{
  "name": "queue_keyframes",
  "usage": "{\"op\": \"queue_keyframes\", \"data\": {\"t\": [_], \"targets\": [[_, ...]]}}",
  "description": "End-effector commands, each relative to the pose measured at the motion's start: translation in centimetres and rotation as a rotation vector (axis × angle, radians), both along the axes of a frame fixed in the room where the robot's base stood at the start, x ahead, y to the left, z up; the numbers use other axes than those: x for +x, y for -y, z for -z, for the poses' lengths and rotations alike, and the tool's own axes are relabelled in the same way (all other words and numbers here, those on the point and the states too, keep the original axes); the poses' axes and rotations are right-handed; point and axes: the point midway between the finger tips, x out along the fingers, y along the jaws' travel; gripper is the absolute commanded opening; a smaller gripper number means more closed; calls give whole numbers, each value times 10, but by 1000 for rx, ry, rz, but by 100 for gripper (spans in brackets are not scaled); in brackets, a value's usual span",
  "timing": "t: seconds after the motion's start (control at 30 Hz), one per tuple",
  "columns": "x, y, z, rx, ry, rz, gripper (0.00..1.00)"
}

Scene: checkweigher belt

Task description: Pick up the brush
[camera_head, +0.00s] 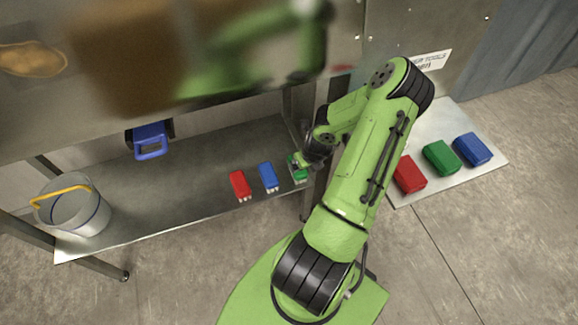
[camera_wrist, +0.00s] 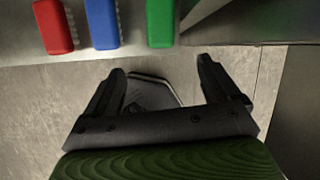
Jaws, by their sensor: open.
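Three small brushes with pale bristles lie in a row on the grey shelf: a red brush (camera_head: 240,185), a blue brush (camera_head: 268,177) and a green brush (camera_head: 299,174). The wrist view shows the red brush (camera_wrist: 53,27), the blue brush (camera_wrist: 101,24) and the green brush (camera_wrist: 160,23) cut off by the top edge. My gripper (camera_wrist: 161,66) is open and empty, its fingers apart just short of the green brush. In the head view my arm's end partly covers the green brush.
A clear bucket (camera_head: 76,212) with a yellow handle stands at the shelf's left end. A blue handled item (camera_head: 150,141) is at the back. A pale board (camera_head: 437,190) at right holds red, green and blue blocks. A metal panel overhangs the shelf.

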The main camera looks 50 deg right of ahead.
Motion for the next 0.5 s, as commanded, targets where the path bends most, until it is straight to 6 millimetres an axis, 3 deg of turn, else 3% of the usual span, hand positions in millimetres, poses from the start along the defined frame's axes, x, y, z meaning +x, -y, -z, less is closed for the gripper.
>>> {"op": "queue_keyframes", "data": {"t": [0.13, 0.5], "targets": [[-6, 6, 21, 52, 58, 169, 89], [21, 23, 102, 53, 55, 171, 89]]}}
